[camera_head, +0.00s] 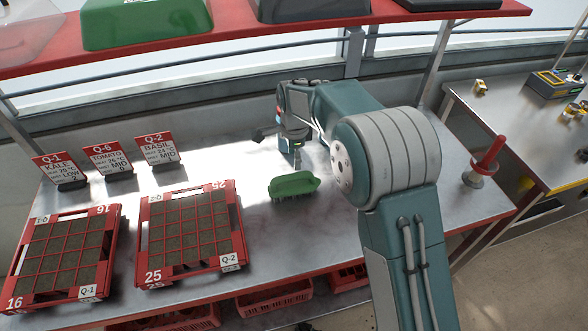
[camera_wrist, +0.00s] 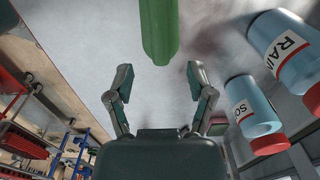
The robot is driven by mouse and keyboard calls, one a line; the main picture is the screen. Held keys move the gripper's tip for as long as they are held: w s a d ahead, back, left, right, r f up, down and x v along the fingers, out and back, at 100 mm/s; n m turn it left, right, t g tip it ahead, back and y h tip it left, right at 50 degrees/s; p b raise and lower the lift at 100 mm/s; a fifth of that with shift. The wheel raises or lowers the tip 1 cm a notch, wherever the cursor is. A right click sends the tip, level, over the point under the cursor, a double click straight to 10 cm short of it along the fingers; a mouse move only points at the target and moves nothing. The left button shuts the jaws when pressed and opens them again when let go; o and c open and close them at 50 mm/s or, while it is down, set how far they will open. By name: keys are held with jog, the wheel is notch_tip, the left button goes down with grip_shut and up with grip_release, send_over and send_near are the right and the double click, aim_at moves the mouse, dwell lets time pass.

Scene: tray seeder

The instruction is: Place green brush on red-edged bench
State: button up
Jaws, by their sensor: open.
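The green brush (camera_head: 294,184) sits on the metal top of the red-edged bench (camera_head: 330,262), bristles down, right of the seed trays. My gripper (camera_head: 280,146) is just behind the brush, open and empty. In the wrist view the brush (camera_wrist: 160,28) reaches in from the top edge, its near end in line with the gap between the spread fingers of my gripper (camera_wrist: 158,78). The fingers do not touch it. My arm hides part of the bench top behind and to the right.
Two red trays of dark cells (camera_head: 150,245) (camera_head: 68,207) stand left, behind them sign cards (camera_head: 107,158). A red-handled tool (camera_head: 484,162) stands at the right end. A red shelf (camera_head: 240,45) hangs above. Wrist view: blue bottles with red caps (camera_wrist: 285,50) (camera_wrist: 253,108) at right.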

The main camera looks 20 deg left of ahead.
jog(key=shift+r, duration=1.75)
jog(key=s+d+r+n+t, duration=0.1)
jog(key=s+d+r+n, duration=0.25)
jog(key=d+r, duration=0.55)
jog(key=s+d+r+n+t, duration=0.1)
jog(key=s+d+r+n, duration=0.1)
jog(key=s+d+r, duration=0.6)
jog(key=s+d+f+n+t, duration=0.2)
jog(key=s+d+n, duration=0.4)
jog(key=s+d, duration=0.9)
jog(key=shift+s+d+t, duration=0.2)
jog(key=shift+s+t, duration=0.35)
jog(key=shift+t, duration=0.25)
